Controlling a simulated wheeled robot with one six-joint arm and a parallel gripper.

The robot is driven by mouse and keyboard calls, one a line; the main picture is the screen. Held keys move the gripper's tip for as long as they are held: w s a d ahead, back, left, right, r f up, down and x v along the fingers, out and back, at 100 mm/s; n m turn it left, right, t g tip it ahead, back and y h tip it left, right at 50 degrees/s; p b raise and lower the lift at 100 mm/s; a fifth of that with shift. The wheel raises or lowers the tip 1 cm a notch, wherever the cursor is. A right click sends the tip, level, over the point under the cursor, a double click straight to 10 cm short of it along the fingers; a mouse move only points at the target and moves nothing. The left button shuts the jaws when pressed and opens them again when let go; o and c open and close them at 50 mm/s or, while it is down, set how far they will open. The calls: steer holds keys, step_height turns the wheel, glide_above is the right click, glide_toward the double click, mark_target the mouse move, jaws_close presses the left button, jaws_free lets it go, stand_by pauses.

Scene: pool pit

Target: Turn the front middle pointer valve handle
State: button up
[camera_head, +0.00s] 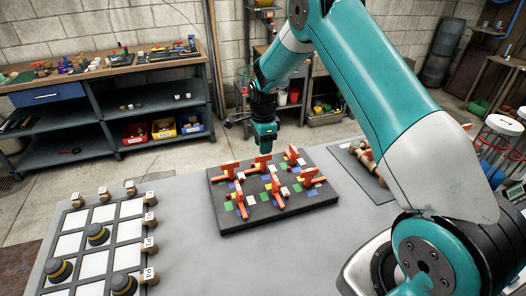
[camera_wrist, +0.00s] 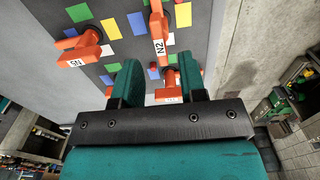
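A dark board (camera_head: 232,226) on the grey table carries several orange-red pointer valve handles in two rows, among coloured squares. The front middle handle (camera_head: 277,190) stands in the near row in the head view. The back middle handle (camera_head: 262,163) is behind it, just below my gripper (camera_head: 264,143). My gripper points down over the board's back edge. In the wrist view, my gripper's two teal fingers (camera_wrist: 157,78) are apart, with an orange handle (camera_wrist: 172,79) showing between them; I cannot tell whether they reach around it. A handle labelled N2 (camera_wrist: 157,30) lies beyond the fingertips.
Neighbouring handles stand close, including one at the left in the wrist view (camera_wrist: 78,46). A white-squared grid board (camera_head: 67,245) with dark knobs is at the left. A dark tray (camera_head: 366,180) with wooden pieces lies at the right. Bare table (camera_head: 185,215) separates the boards.

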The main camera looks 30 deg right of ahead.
steer(key=shift+f+p, duration=0.45)
steer(key=shift+f, duration=1.85)
steer(key=shift+c, duration=0.2)
jaws_close()
